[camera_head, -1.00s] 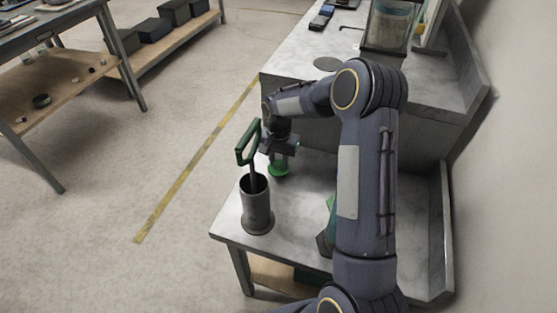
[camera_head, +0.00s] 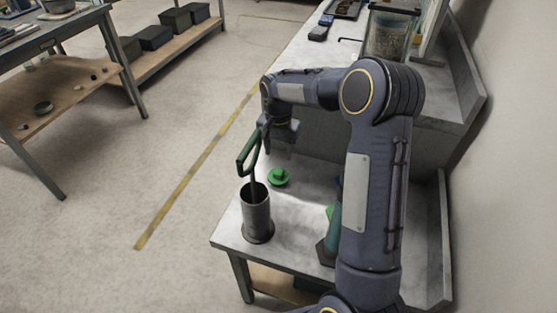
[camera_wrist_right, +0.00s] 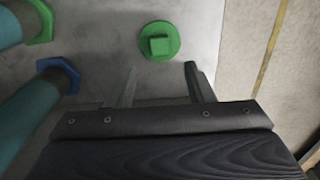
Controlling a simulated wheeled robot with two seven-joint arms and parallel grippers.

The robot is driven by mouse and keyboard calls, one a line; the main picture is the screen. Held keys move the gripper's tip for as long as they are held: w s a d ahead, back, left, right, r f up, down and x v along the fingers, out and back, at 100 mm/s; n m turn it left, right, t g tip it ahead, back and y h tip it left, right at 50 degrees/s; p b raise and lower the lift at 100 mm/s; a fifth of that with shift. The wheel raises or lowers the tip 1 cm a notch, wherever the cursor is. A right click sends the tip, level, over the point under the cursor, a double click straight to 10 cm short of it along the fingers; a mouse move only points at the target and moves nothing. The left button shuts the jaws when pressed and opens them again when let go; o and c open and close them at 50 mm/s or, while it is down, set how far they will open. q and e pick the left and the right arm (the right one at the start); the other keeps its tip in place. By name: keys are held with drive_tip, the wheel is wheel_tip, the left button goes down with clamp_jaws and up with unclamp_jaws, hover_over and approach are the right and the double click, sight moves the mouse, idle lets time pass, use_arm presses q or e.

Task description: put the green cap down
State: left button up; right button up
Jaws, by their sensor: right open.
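The green cap (camera_head: 278,177) lies on the grey table top, behind the grey cylinder. It is a round green disc with a raised square knob, seen from above in the right wrist view (camera_wrist_right: 159,42). My right gripper (camera_wrist_right: 160,80) is open and empty. Its two fingers are apart, and the cap lies beyond their tips and between their lines. In the head view the right gripper (camera_head: 280,140) hangs above the cap, clear of it. My left gripper is not in view.
A grey cylinder (camera_head: 256,215) holding a green-handled tool (camera_head: 249,155) stands at the table's left edge. Teal bottles, one with a green cap and one with a blue cap (camera_wrist_right: 60,75), stand nearby, partly hidden by my arm in the head view. A raised counter stands behind.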

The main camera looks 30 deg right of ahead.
drive_tip(key=shift+r, duration=1.8)
drive_tip(key=shift+a, duration=0.1)
